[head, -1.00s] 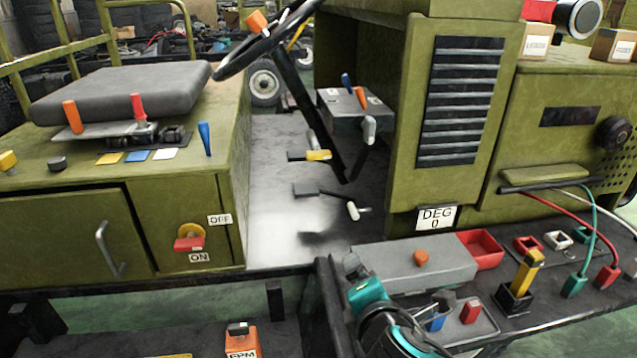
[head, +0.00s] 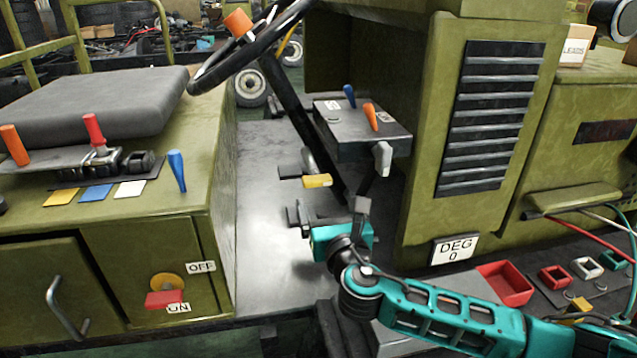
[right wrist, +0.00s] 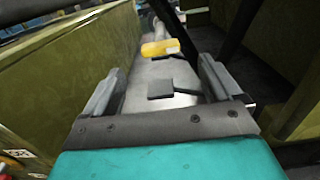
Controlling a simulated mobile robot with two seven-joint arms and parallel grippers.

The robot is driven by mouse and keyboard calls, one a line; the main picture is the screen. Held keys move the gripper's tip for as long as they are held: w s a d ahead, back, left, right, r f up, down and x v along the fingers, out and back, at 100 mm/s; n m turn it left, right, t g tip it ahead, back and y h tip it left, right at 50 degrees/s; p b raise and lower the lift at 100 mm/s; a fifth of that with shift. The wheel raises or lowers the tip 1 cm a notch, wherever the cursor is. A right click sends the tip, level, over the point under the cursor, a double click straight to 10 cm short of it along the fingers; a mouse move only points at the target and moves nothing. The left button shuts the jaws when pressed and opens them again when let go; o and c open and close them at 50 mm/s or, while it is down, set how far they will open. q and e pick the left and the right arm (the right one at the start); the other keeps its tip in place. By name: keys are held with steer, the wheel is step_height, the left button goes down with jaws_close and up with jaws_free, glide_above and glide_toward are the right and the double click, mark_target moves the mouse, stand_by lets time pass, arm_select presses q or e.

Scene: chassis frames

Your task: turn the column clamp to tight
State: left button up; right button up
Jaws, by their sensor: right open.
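The black steering column (head: 297,105) slants down from the steering wheel into the footwell. Low beside it are a yellow-ended piece (head: 317,181) and a rounded grey piece (head: 308,158); I cannot tell for sure which is the column clamp, and no tight mark is readable. My right gripper (head: 328,210) is open and empty in the footwell, below the yellow piece and apart from it. In the right wrist view, the yellow piece (right wrist: 160,48) is ahead, beyond my two spread fingers (right wrist: 160,90). My left gripper is not in view.
A grey box (head: 360,130) with blue, orange and white levers stands right of the column. The seat base (head: 150,225), with an OFF/ON knob, is at left. The steering wheel (head: 250,45) overhangs the footwell. A DEG 0 sign (head: 456,249) is at right.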

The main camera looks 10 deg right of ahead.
mark_target(319, 183)
steer(key=w, duration=0.7)
steer(key=shift+w+b, duration=0.3)
steer(key=shift+w, duration=0.35)
steer(key=c, duration=1.1)
steer(key=shift+o, duration=0.2)
